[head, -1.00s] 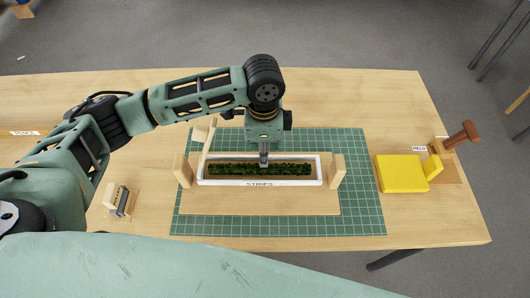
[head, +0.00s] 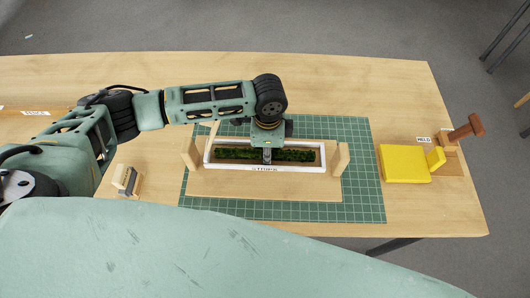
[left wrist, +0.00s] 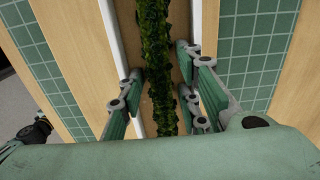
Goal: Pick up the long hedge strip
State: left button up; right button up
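The long hedge strip (head: 295,155) is dark green and leafy. It lies lengthwise in a white-rimmed tray (head: 222,165) with a front label, in the middle of the green cutting mat. My left gripper (head: 267,157) points down over the strip's middle. In the left wrist view, the strip (left wrist: 155,40) runs between the fingers of my left gripper (left wrist: 160,72), which stand apart on both sides with visible gaps. Part of the strip is hidden by the gripper in the head view. My right gripper is not in view.
Upright wooden pieces stand at the tray's left (head: 189,154) and right (head: 341,158) ends. A yellow block (head: 404,164) and a brown-handled tool (head: 466,130) are at the right. Small blocks (head: 127,180) sit at the left. The back of the table is clear.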

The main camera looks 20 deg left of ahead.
pick_arm(q)
jog(key=c, duration=0.6)
jog(key=shift+r, duration=0.1)
